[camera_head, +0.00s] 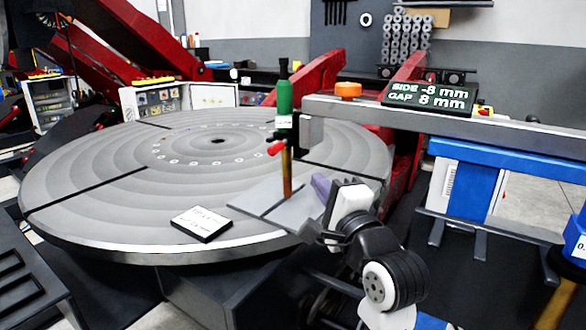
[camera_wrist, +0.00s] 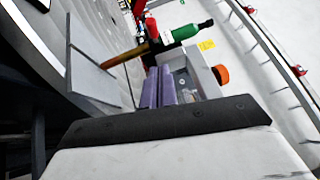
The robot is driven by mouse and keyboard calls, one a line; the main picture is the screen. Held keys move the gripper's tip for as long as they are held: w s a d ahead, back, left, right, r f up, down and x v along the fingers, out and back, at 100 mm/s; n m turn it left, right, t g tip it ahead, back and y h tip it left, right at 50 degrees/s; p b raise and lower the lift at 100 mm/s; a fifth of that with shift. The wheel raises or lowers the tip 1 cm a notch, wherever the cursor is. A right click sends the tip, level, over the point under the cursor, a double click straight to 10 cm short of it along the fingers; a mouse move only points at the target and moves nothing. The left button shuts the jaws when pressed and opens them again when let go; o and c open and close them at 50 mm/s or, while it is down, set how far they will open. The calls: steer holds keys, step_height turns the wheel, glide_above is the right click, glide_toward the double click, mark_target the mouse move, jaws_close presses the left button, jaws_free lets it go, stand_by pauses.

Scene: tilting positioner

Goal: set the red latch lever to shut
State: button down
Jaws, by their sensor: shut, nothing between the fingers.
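The red latch lever (camera_head: 275,148) shows as a small red knob pointing left, low on the green-handled torch (camera_head: 284,105) above the turntable. I cannot tell from its pose whether it is set to shut. My gripper (camera_head: 320,184) is just right of and below the lever, beside the torch's copper tube (camera_head: 287,172), and looks apart from it. In the wrist view the purple fingers of my gripper (camera_wrist: 158,75) are together and empty, close below the green handle (camera_wrist: 186,33).
A big round grey turntable (camera_head: 110,185) fills the left, with grey plates (camera_head: 268,205) under the torch. A beam (camera_head: 350,112) carries an orange knob (camera_head: 348,90) and a display (camera_head: 430,97) reading "SIDE -8 mm, GAP 8 mm". A blue stand (camera_head: 470,180) is at right.

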steer(key=d, duration=0.1)
steer(key=m+p, duration=0.1)
steer(key=p, duration=0.1)
glide_toward(281, 149)
steer(key=w+d, duration=0.2)
steer(key=w, duration=0.2)
steer(key=shift+w+a+r, duration=0.2)
steer(key=shift+w+a, duration=0.15)
steer(key=shift+a, duration=0.3)
steer(key=shift+w+a+r, duration=0.15)
steer(key=shift+w+a, duration=0.2)
steer(key=shift+a, duration=0.25)
steer(key=shift+w+a+r, duration=0.2)
steer(key=shift+w+a, duration=0.15)
steer(key=shift+a, duration=0.3)
steer(key=shift+a+p, duration=0.25)
steer(key=shift+p, duration=0.3)
